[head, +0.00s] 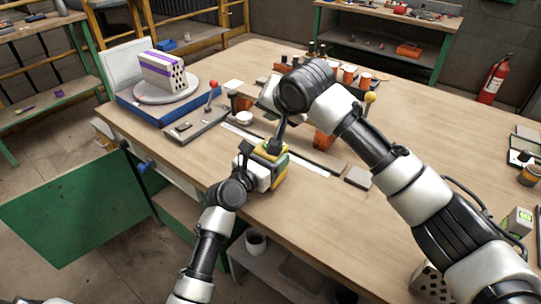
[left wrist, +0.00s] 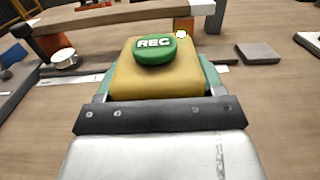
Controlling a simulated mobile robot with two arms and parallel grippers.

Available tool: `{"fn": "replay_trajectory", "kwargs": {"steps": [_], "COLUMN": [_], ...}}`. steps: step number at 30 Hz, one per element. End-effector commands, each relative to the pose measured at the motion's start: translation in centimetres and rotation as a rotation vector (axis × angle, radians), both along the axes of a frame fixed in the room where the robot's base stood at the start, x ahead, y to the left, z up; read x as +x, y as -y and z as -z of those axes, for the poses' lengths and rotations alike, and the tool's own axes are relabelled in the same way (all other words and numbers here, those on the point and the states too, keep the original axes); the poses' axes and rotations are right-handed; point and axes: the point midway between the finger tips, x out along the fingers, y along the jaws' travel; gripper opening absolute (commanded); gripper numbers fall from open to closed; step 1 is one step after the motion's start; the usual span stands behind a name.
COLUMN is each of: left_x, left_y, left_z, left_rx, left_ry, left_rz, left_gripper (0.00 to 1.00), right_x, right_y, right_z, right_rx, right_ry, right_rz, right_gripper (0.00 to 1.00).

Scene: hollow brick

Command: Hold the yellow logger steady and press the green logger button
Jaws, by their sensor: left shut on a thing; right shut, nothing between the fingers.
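The yellow logger (head: 273,157) stands near the table's front edge in the head view. It fills the middle of the left wrist view (left wrist: 157,82), with green sides and a round green button (left wrist: 155,49) marked REC on top. A small pale green light (left wrist: 182,33) shows at its far corner. My left gripper (head: 262,168) is shut on the logger from the front left. My right gripper (head: 279,139) is shut and empty, pointing down over the logger in the head view. The left wrist view shows nothing on the button, so the right fingertips look apart from it.
A blue tray (head: 150,112) bears a round plate with a hollow brick (head: 163,72) at the back left. A lever fixture with a red knob (head: 213,84) stands beside it. The table's right middle is mostly clear.

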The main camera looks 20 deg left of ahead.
Motion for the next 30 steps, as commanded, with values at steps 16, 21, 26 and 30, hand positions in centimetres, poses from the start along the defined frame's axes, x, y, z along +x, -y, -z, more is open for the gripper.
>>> {"fn": "replay_trajectory", "kwargs": {"steps": [16,21,26,30], "left_x": [0.0,0.0,-0.8,-3.0], "left_y": [0.0,0.0,-0.3,-1.1], "left_z": [0.0,0.0,0.1,0.1], "left_rx": [-0.001,0.0,-0.001,0.001], "left_ry": [-0.001,0.0,-0.001,-0.002], "left_rz": [0.0,0.0,-0.001,-0.001], "left_gripper": [0.98,0.98,0.98,0.98], "right_x": [0.0,0.0,0.0,0.0], "right_y": [0.0,0.0,0.0,0.0], "right_z": [-0.3,-0.3,-0.3,-0.3], "right_rx": [0.0,0.0,0.0,0.0], "right_ry": [-0.001,-0.001,-0.001,-0.001], "right_rz": [0.0,0.0,0.0,0.0], "right_gripper": [0.0,0.0,0.0,0.0]}}
